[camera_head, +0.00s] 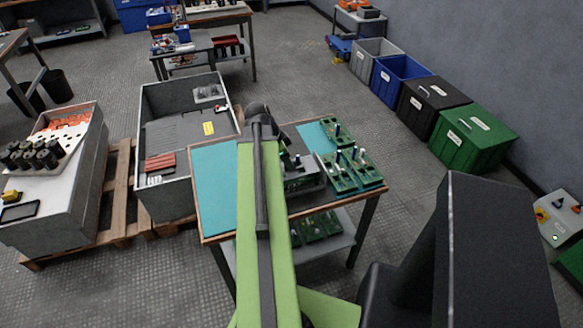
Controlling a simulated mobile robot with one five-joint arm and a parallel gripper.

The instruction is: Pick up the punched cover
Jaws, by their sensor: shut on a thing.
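My green arm reaches up the middle of the view to a dark wrist joint, over a table with a teal mat. My gripper (288,160) is a dark shape mostly hidden behind the arm, at the table's middle. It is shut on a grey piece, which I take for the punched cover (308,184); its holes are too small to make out. The piece is low over the table, beside green circuit boards (350,170). I cannot tell whether it still touches the table.
An open grey cabinet (153,108) on a pallet (122,190) stands left of the table (214,190). A white-topped unit (70,200) with black cylinders is farther left. Grey, blue, black and green bins (470,140) line the right wall. Floor between table and bins is clear.

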